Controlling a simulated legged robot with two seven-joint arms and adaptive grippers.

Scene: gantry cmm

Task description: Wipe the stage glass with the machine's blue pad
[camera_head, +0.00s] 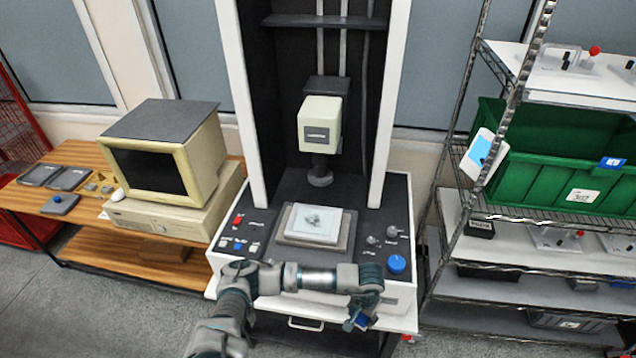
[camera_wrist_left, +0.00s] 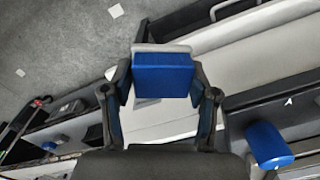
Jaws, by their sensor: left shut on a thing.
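The stage glass (camera_head: 313,236) is a pale square plate on a grey stage in the middle of the machine's deck. A small grey patch or object shows on it; I cannot tell which. My left gripper (camera_head: 360,318) is at the machine's front edge, right of and nearer than the glass. It is shut on the blue pad (camera_wrist_left: 164,82), a blue block with a pale top edge, gripped between both fingers in the left wrist view. Only a bit of the pad shows in the head view (camera_head: 362,322). The pad is apart from the glass. My right gripper is out of view.
A blue knob (camera_head: 397,264) stands on the deck's right side, and small switches (camera_head: 240,245) on its left. The machine's head (camera_head: 320,124) hangs above the stage. A bench with an old computer (camera_head: 152,160) is left; a wire rack with a green bin (camera_head: 550,160) is right.

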